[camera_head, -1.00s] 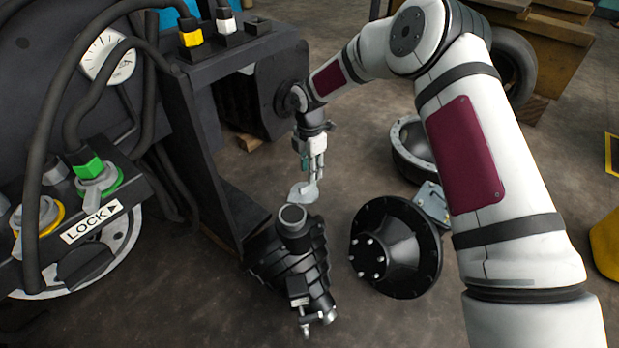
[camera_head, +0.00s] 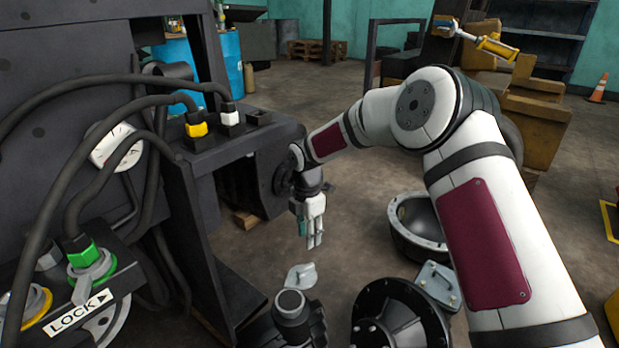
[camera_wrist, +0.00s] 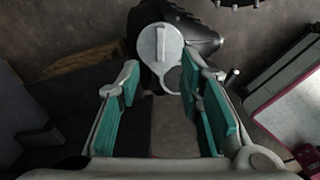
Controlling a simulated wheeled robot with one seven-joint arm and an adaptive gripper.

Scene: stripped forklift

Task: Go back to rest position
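My gripper (camera_head: 311,238) hangs pointing down in the head view, between the forklift frame and the round black parts on the floor. In the wrist view my gripper (camera_wrist: 163,118) shows its two teal-padded fingers spread apart with nothing between them. Below it stands a dark cylindrical part (camera_head: 291,304) with a light grey open lid (camera_head: 301,276). In the wrist view the grey lid (camera_wrist: 160,45) lies beyond the fingertips. My gripper is apart from it.
The dark forklift frame (camera_head: 205,225) with cables and a LOCK label (camera_head: 79,314) stands at left. A black flanged part (camera_head: 402,318) and a black bowl-shaped housing (camera_head: 417,226) lie on the floor at right. Bare floor (camera_head: 345,195) shows between.

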